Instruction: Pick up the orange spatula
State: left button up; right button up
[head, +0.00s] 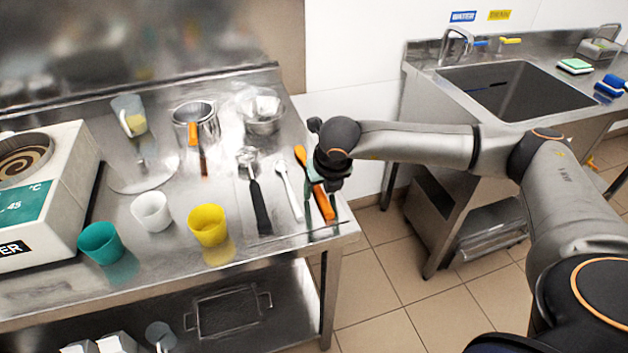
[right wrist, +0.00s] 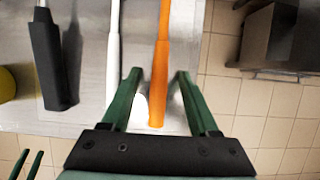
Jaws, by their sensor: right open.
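The orange spatula (head: 325,204) lies at the right end of the steel table, its handle towards the front edge. My right gripper (head: 328,185) is over it and hides its middle. In the right wrist view the open green fingers (right wrist: 158,85) stand either side of the orange handle (right wrist: 160,60), with gaps on both sides. I cannot tell how far above the table the fingertips are. Two green finger-like pieces at that view's lower left edge may be my left gripper (right wrist: 26,165); the head view does not show it.
A white spoon (head: 290,192) and a black-handled scoop (head: 259,200) lie left of the spatula. Yellow (head: 207,225), white (head: 151,212) and teal (head: 101,243) cups stand farther left. Metal pots (head: 260,112) stand behind. A sink counter (head: 425,60) is at right, beyond a floor gap.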

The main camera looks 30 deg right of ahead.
jog(key=shift+f+b, duration=0.2)
jog(key=shift+b, duration=0.15)
dwell(0.3)
jog(key=shift+c, duration=0.4)
grip_shut()
